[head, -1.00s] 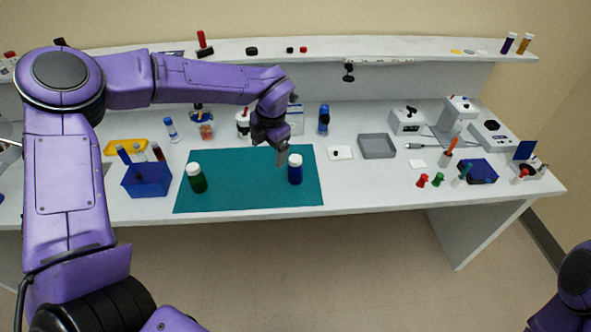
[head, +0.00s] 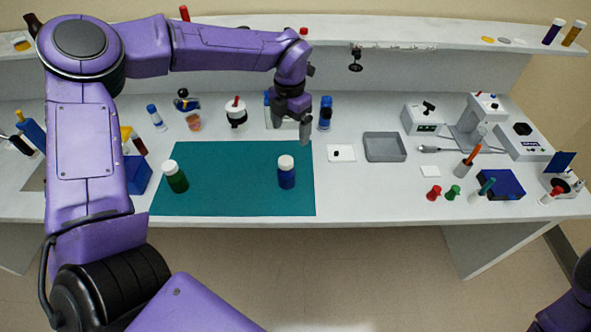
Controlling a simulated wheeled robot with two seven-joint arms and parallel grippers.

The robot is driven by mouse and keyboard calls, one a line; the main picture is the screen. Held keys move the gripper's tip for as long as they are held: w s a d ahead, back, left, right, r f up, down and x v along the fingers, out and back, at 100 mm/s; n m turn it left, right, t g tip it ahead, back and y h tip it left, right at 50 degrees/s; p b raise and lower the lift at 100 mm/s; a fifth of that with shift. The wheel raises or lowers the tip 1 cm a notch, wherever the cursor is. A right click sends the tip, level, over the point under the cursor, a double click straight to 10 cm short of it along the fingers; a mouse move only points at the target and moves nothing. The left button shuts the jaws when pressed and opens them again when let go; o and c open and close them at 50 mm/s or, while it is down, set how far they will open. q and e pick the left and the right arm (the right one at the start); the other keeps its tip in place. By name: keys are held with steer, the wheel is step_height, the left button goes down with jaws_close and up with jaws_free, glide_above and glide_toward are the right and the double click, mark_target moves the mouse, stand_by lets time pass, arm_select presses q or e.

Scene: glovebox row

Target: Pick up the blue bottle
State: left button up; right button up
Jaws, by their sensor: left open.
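The blue bottle (head: 286,176) with a white cap stands upright on the teal mat (head: 230,200), toward its right side. A green bottle (head: 176,180) with a white cap stands on the same mat to the left. My left gripper (head: 304,132) is open and empty. In the picture it shows above and slightly right of the blue bottle, apart from it. Its fingers are seen nearly edge-on, so the gap hardly shows. Of my right arm only a part shows at the lower right corner; its gripper is out of view.
A grey tray (head: 385,148) and a white card (head: 341,153) lie right of the mat. Another blue bottle (head: 326,113) stands behind it. A blue rack (head: 137,174) is at the left, partly behind my arm.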

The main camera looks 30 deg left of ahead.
arm_select(q)
steer(key=b, duration=0.4)
glide_above(289, 159)
steer(key=f, duration=0.4)
steer(key=shift+w+d+f, duration=0.15)
steer(key=shift+d+f, duration=0.05)
steer(key=shift+f, duration=0.05)
steer(key=shift+f+b, duration=0.35)
step_height(289, 159, down, 6)
steer(key=shift+a+r+p, duration=0.1)
steer(key=shift+r+p, duration=0.1)
steer(key=shift+p, duration=0.15)
steer(key=shift+s+f, duration=0.2)
steer(key=shift+f, duration=0.15)
steer(key=f, duration=0.1)
steer(key=f+p, duration=0.1)
steer(key=s+f+p, duration=0.1)
steer(key=f, duration=0.1)
steer(key=shift+a+f, duration=0.1)
steer(key=shift+a, duration=0.25)
steer(key=shift+f, duration=0.45)
steer(key=c, duration=1.2)
arm_select(e)
step_height(289, 159, down, 3)
steer(key=shift+w+r, duration=0.1)
steer(key=shift+r, duration=0.1)
